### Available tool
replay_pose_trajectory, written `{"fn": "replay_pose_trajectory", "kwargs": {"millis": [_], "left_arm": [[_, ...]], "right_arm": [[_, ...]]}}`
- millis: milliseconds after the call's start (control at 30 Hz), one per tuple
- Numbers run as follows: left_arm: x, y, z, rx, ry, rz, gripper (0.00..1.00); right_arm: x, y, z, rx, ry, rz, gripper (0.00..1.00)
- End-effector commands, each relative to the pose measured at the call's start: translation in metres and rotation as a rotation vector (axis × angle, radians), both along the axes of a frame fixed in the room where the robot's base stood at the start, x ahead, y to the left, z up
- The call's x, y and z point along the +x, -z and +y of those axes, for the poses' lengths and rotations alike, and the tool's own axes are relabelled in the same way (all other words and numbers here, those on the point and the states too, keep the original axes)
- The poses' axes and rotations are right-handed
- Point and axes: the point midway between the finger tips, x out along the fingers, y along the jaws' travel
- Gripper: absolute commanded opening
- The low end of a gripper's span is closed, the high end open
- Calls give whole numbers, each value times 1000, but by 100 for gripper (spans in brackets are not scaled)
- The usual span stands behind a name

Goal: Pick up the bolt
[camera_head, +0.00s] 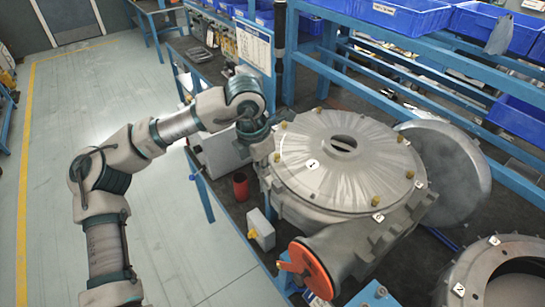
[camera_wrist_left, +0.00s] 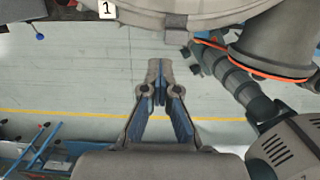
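Several brass-coloured bolts stand upright around the rim of the round grey blower housing (camera_head: 340,165): one at the near left edge (camera_head: 277,157), one at the upper left (camera_head: 284,124) and one at the front right (camera_head: 376,201). My left gripper (camera_head: 257,135) is at the left edge of the housing, close to the two left bolts; its tips are largely hidden in the head view. In the left wrist view its fingers (camera_wrist_left: 160,75) meet at the tips, with no bolt visible between them. The housing rim (camera_wrist_left: 200,12) lies beyond. My right gripper is out of view.
An orange-red disc (camera_head: 311,268) closes the housing's front outlet. A red cup (camera_head: 240,187) and a white box (camera_head: 261,229) with a yellow knob sit left of it. A round grey cover (camera_head: 450,165) leans behind. Blue shelving with bins (camera_head: 400,14) runs along the back.

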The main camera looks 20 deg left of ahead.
Motion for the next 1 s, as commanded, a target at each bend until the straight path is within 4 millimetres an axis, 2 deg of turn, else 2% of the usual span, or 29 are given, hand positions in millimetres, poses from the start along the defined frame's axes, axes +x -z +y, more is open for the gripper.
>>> {"fn": "replay_pose_trajectory", "kwargs": {"millis": [100,300,433,700,1000], "left_arm": [[-28,0,1,0,2,0,0],[-56,-4,1,1,1,-1,0],[-63,-5,2,0,-1,0,0],[-63,-5,2,0,-1,1,0],[-64,-5,2,0,-1,1,75]], "right_arm": [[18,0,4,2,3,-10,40],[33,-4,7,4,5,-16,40],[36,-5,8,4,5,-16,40],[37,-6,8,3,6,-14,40],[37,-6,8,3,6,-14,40]]}}
